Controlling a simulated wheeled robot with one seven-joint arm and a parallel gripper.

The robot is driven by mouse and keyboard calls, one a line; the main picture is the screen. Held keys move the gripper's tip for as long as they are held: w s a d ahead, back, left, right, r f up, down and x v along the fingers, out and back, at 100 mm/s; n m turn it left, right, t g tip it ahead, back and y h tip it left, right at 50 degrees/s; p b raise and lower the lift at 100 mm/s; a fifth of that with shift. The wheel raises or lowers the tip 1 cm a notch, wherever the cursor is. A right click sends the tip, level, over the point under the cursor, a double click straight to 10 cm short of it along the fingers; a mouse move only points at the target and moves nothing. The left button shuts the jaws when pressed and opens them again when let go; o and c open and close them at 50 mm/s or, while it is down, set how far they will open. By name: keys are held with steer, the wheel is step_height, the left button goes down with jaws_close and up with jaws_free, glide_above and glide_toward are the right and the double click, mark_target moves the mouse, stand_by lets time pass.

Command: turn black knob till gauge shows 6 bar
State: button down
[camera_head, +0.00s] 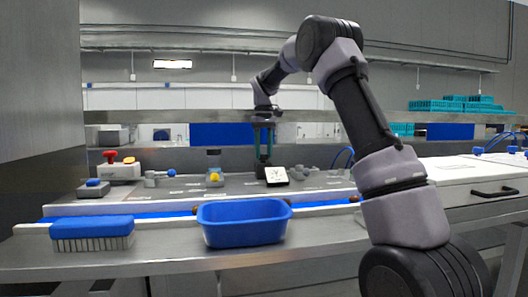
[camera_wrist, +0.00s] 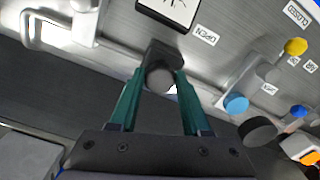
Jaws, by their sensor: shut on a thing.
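The black knob (camera_wrist: 160,77) sits between the two green fingers of my gripper (camera_wrist: 158,84) in the wrist view, and the fingers are shut on it from both sides. In the head view my gripper (camera_head: 263,157) points straight down at the panel, and the knob is mostly hidden by the fingers. The gauge (camera_head: 277,175), a white face in a dark frame, stands tilted just right of the gripper. It also shows cut off at the top edge of the wrist view (camera_wrist: 169,9). Its needle reading is too small to tell.
A blue valve handle (camera_wrist: 236,104), a yellow knob (camera_wrist: 296,47) and a dark round part (camera_wrist: 258,132) lie right of my gripper. A blue tub (camera_head: 245,222) and a blue brush (camera_head: 91,231) stand in front. A red-button box (camera_head: 119,170) is at left.

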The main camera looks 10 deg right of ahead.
steer(key=m, duration=0.5)
steer(key=shift+a+r+m, duration=0.1)
steer(key=shift+m, duration=0.2)
steer(key=m, duration=0.5)
steer(key=shift+m, duration=0.3)
steer(key=shift+c, duration=1.8)
jaws_free()
